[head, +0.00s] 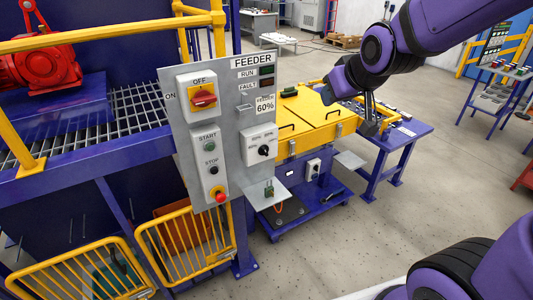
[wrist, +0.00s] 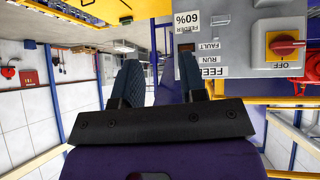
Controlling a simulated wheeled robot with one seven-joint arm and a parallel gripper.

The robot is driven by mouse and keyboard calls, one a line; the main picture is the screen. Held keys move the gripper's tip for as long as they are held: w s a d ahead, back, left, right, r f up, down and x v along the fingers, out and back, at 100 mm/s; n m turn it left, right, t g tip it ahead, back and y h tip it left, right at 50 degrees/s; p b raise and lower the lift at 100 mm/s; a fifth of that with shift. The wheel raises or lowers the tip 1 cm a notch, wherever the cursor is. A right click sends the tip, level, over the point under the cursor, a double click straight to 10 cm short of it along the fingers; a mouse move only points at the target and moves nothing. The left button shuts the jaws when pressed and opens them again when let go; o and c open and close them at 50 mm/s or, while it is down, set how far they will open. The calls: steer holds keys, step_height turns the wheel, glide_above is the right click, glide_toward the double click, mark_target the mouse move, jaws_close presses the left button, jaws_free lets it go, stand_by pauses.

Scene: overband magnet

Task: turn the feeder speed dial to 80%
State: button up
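The feeder speed dial (head: 263,150) is a black knob on a pale box on the grey FEEDER panel (head: 222,170). Small percent labels surround it; its exact pointer setting is too small to read. A FEEDER 60% sign (head: 265,105) is above it, and this sign shows upside down in the wrist view (wrist: 187,20). The dial is not in the wrist view. My gripper (head: 369,116) is to the right of the panel, apart from the dial. In the wrist view its two fingers (wrist: 160,75) are spread, with nothing between them.
The panel also carries a red-and-yellow OFF switch (head: 203,98), start and stop buttons (head: 210,158) and a red emergency button (head: 220,196). A yellow-topped machine (head: 305,120) stands behind and right of the panel. Grey floor (head: 400,220) at the right is clear.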

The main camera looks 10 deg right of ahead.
mark_target(266, 152)
steer(key=w+a+f+n+t+y, duration=0.15)
steer(key=w+a+f+t, duration=0.25)
steer(key=w+f, duration=0.95)
steer(key=s+a+f+n+t+y, duration=0.2)
steer(key=f, duration=0.6)
steer(key=s+a+f+n+t+y, duration=0.1)
steer(key=f+n+t, duration=0.1)
steer(key=f, duration=0.6)
steer(key=x, duration=1)
steer(key=shift+w+a+r, duration=0.3)
jaws_close()
